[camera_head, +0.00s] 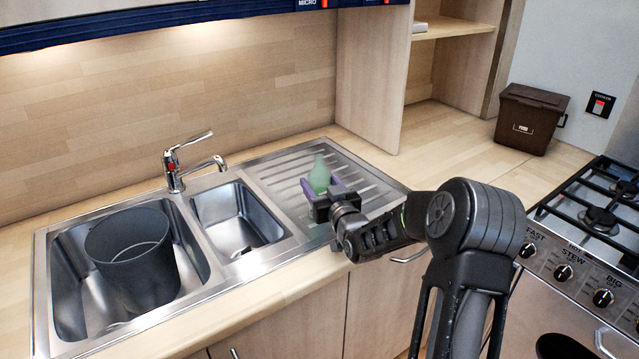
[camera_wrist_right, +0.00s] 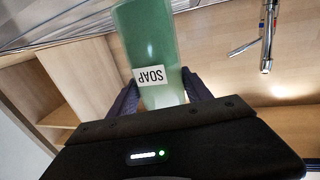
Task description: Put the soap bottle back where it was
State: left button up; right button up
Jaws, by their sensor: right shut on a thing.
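The green soap bottle (camera_head: 319,176) is upright at the ribbed drainboard (camera_head: 357,184) of the sink, in the head view. My right gripper (camera_head: 322,196) is shut on it, with a finger on either side. In the right wrist view the bottle (camera_wrist_right: 153,50) shows upside down with its SOAP label, between the two fingers of the gripper (camera_wrist_right: 160,88). The gripper hides the bottle's lower part in the head view, so I cannot tell whether its base touches the drainboard. My left gripper is not in view.
A dark grey pot (camera_head: 135,262) stands in the large left basin. The small basin (camera_head: 238,220) and the tap (camera_head: 185,165) are left of the bottle. A brown bin (camera_head: 530,118) and the gas cooker (camera_head: 598,220) are at the right. The counter behind the drainboard is clear.

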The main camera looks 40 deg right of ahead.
jog(key=shift+f, duration=0.2)
jog(key=shift+f+b, duration=0.15)
jog(key=shift+b, duration=0.15)
jog(key=o, duration=1.6)
